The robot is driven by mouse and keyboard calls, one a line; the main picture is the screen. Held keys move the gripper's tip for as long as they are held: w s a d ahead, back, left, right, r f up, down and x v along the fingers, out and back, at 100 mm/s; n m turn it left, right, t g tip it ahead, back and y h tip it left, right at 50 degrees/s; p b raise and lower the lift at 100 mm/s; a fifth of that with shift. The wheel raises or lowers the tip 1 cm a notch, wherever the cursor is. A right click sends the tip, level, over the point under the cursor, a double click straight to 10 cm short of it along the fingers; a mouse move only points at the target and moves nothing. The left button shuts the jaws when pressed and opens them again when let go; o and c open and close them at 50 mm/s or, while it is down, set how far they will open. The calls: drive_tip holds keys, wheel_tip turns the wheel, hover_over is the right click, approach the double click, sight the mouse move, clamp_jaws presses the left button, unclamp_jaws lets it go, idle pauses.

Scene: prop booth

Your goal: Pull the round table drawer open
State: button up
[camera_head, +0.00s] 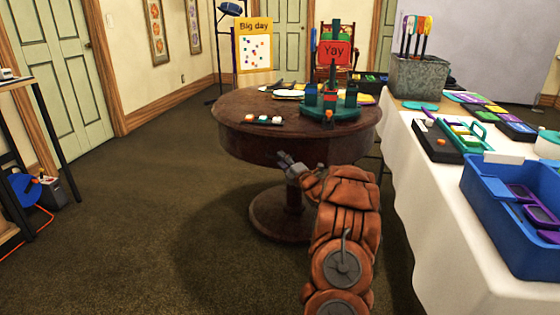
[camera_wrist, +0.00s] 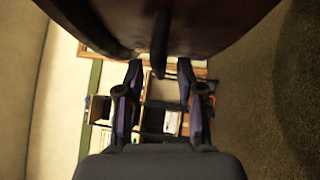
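The round table (camera_head: 240,137) is dark brown wood on a single pedestal, in the middle of the head view. In the wrist view its dark curved side (camera_wrist: 225,25) fills the top. A dark narrow bar (camera_wrist: 160,42), probably the drawer handle, juts from that side. No drawer outline or gap can be made out. My gripper (camera_head: 285,162) is just below and in front of the table's side in the head view. In the wrist view my gripper (camera_wrist: 160,75) has its two fingers apart, with the bar's end between or just beyond the tips. I cannot tell whether they touch it.
The tabletop holds a green tiered stand (camera_head: 330,112) and small items. A white-clothed table (camera_head: 440,225) with a blue crate (camera_head: 495,215) stands close on the right. Chairs with signs are behind. The carpet (camera_head: 150,220) to the left is clear.

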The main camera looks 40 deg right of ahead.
drive_tip(key=shift+x, duration=1.15)
clamp_jaws()
